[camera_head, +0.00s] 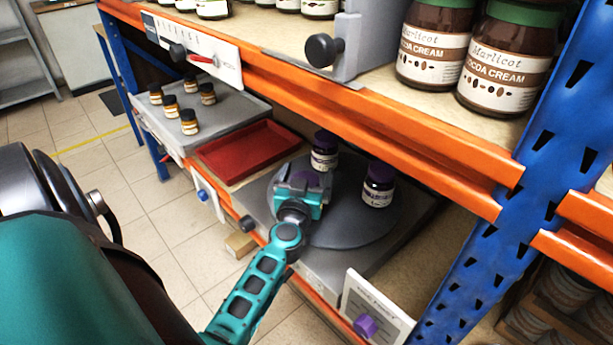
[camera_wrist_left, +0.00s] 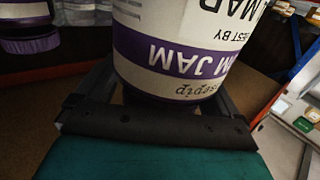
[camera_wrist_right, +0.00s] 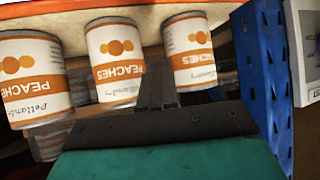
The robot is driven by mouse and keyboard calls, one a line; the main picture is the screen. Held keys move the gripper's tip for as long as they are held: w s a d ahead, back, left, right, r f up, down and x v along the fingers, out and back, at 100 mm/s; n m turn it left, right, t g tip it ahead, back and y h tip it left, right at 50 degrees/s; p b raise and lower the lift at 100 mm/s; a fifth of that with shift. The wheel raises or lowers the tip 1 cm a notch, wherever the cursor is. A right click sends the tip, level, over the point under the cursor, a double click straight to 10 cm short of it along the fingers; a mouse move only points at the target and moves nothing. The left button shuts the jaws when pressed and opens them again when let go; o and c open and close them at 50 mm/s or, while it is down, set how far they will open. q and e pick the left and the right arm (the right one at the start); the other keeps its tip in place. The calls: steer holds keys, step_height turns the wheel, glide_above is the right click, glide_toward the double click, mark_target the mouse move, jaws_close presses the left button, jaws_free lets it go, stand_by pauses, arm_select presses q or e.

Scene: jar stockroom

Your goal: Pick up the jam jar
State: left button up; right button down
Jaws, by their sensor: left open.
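A jam jar with a white and purple label (camera_wrist_left: 175,50) fills the middle of the left wrist view, upside down in the picture, with "JAM" readable. My right gripper (camera_wrist_right: 157,88) shows only in the right wrist view, fingers together and empty, before peach cans (camera_wrist_right: 115,60).
An orange shelf beam (camera_head: 400,130) runs above the turntable, and a blue upright (camera_head: 520,180) stands at the right. A red tray (camera_head: 248,148) and a grey tray with small jars (camera_head: 215,118) lie to the left. Cocoa cream jars (camera_head: 435,45) stand above.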

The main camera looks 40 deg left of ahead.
arm_select(q)
steer(key=shift+c, duration=0.4)
steer(key=c, duration=1.5)
steer(key=shift+r, duration=0.15)
jaws_close()
steer(key=shift+r, duration=0.1)
arm_select(e)
steer(key=shift+r, duration=0.15)
